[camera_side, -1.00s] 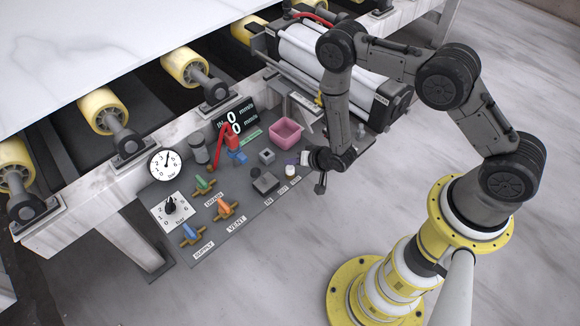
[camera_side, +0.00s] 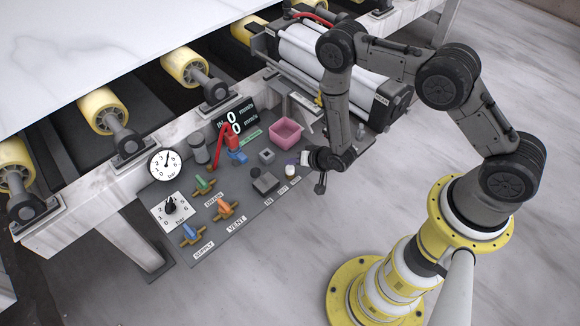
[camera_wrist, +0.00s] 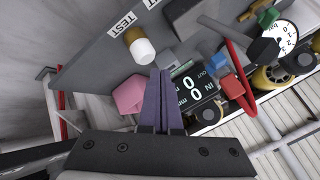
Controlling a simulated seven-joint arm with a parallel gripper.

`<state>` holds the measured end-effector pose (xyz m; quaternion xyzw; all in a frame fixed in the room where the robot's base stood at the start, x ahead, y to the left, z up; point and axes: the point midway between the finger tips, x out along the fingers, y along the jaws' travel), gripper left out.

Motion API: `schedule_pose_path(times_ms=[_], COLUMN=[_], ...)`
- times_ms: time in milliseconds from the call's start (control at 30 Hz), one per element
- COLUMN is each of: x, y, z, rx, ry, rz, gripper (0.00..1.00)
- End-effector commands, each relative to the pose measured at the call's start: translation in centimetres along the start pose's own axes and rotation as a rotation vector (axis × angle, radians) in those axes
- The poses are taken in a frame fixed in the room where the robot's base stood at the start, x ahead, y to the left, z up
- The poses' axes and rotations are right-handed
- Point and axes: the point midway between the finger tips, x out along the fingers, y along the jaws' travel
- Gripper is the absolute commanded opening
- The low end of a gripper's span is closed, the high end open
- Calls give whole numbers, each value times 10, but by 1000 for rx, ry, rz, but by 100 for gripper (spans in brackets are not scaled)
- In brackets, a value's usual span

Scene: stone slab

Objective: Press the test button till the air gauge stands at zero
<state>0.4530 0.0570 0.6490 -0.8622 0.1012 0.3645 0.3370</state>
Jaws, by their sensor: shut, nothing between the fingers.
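The test button is a white cap on a brass-coloured collar (camera_wrist: 142,48), beside a TEST label in the wrist view; it also shows as a small white cap in the side view (camera_side: 291,170). The air gauge (camera_side: 164,165) is a round white dial marked bar at the panel's left; its needle points up and slightly right, not at zero. It also shows at the wrist view's upper right (camera_wrist: 288,36). My gripper (camera_wrist: 163,74) has its purple fingers shut and empty. The fingertips appear just beside the white cap; I cannot tell their height above it.
A black display (camera_side: 234,120) reads zeros. A red lever (camera_side: 220,138), a regulator knob (camera_side: 171,205), coloured valve handles including an orange one (camera_side: 225,208), and a dark block (camera_side: 265,183) crowd the grey panel left of my gripper.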

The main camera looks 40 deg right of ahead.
Motion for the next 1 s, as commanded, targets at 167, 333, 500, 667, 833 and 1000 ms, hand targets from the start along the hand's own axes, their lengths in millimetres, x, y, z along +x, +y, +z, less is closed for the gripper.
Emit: schedule_pose_path(times_ms=[167, 333, 500, 667, 833, 1000], x=[0, 0, 0, 3, 6, 6], y=[0, 0, 0, 2, 4, 4], z=[0, 0, 0, 2, 4, 4], rx=[0, 0, 0, 0, 0, 0], ry=[0, 0, 0, 0, 0, 0], rz=[0, 0, 0, 0, 0, 0], gripper=[0, 0, 0, 0, 0, 0])
